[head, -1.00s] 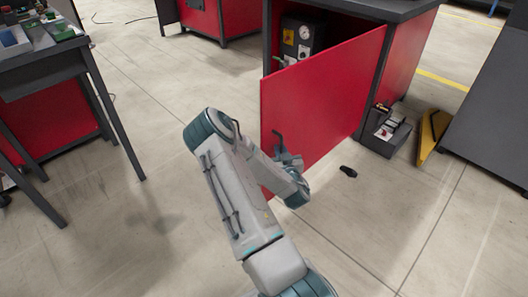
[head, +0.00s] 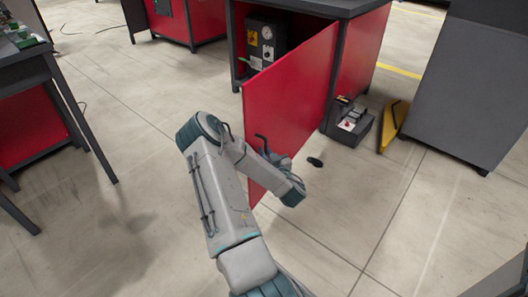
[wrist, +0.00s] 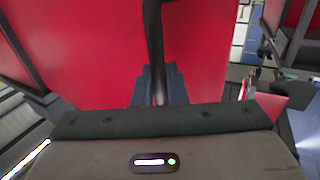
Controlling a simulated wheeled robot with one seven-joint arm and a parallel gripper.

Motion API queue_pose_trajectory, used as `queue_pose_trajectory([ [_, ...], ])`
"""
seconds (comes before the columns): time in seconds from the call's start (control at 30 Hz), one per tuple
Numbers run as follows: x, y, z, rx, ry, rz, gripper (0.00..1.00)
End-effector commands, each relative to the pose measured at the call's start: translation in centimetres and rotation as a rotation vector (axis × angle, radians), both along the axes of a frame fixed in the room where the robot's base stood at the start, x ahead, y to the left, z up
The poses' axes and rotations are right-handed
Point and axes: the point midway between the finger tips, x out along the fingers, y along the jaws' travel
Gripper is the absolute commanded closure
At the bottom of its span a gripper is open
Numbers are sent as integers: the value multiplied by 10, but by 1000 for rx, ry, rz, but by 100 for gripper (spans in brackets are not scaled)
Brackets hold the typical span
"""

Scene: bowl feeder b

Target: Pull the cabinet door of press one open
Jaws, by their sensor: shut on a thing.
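The red cabinet door (head: 297,95) of the press stands swung well out from the dark-framed cabinet (head: 335,8). Inside the opening, a dark unit with a gauge (head: 265,42) shows. My gripper (head: 268,152) is at the door's outer face, near its free edge, partly hidden by my arm. In the wrist view the red door (wrist: 95,40) fills the middle, and a dark bar handle (wrist: 154,45) runs down between the fingers of my gripper (wrist: 158,85). The gripper is shut on the handle.
An open grey toolbox (head: 350,122) stands on the floor by the cabinet's right side. A workbench (head: 60,70) stands at left; the floor between is clear.

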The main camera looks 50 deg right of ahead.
Motion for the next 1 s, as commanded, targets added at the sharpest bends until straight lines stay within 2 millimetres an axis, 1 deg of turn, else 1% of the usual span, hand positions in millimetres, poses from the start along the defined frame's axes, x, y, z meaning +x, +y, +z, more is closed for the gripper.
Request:
queue_pose_trajectory([
  [0.13,-1,-2,2,-1,-5,-2,100],
  [0.17,-1,-2,2,-1,-5,-3,85],
  [0.2,-2,-2,2,-1,-5,-3,74],
  [0.23,-2,-2,1,-1,-4,-3,70],
  [0.47,-1,-1,0,1,-3,-2,70],
  [0.57,-4,0,0,2,-1,-2,70],
  [0.67,-14,4,1,2,0,-4,70],
  [0.77,-31,11,2,5,1,-6,70],
  [0.87,-54,19,3,6,1,-8,70],
  [0.93,-60,19,-3,7,-3,-14,70],
  [1.0,-64,20,-4,10,-1,-17,70],
])
